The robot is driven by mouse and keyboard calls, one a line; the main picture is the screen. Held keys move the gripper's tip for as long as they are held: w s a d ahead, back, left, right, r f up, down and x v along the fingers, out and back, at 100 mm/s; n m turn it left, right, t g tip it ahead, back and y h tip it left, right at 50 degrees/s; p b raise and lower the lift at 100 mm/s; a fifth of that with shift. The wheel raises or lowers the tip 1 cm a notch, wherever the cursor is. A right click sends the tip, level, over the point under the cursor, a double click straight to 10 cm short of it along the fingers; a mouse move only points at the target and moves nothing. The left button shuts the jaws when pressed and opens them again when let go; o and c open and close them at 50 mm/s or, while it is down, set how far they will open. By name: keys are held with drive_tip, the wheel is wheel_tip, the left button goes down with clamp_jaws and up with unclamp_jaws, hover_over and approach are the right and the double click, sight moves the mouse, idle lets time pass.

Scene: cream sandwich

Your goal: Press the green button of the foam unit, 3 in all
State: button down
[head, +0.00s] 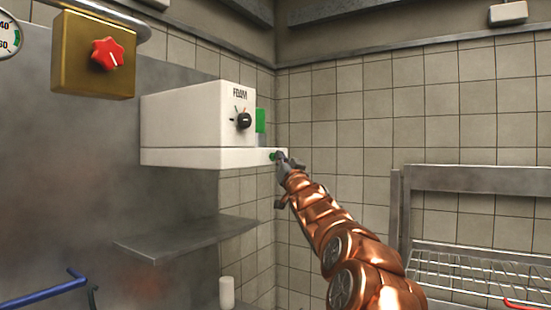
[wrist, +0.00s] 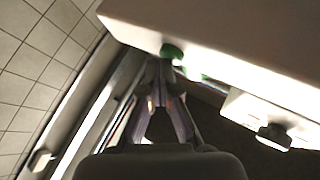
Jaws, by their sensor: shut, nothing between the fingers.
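The foam unit (head: 185,122) is a white box on the left wall, marked "FOAM", with a black knob (head: 244,121) and a green panel (head: 260,121) on its face. The green button (head: 273,156) is small and round, low on the unit's front edge. My gripper (head: 281,156) is shut and empty, with its tips right at the button. In the wrist view the shut fingertips (wrist: 163,66) lie just below the green button (wrist: 172,51) on the white housing (wrist: 215,35). I cannot tell whether they touch it or press it in.
A grey shelf (head: 185,238) juts out below the unit. A brass box with a red star knob (head: 107,54) hangs at the upper left. A wire rack (head: 465,262) stands at the right. A white cylinder (head: 227,293) is low under the shelf.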

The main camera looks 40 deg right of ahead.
drive_tip(key=shift+s, duration=0.1)
drive_tip(key=shift+s+d+p, duration=0.25)
drive_tip(key=shift+s+p, duration=0.15)
drive_tip(key=shift+s, duration=0.3)
drive_tip(key=s+p, duration=0.1)
drive_tip(key=s, duration=0.1)
drive_tip(key=s+d+p, duration=0.1)
drive_tip(key=s, duration=0.1)
drive_tip(key=shift+s+d+p, duration=0.2)
drive_tip(key=shift+s+p, duration=0.1)
drive_tip(key=shift+s, duration=0.1)
idle(1.9)
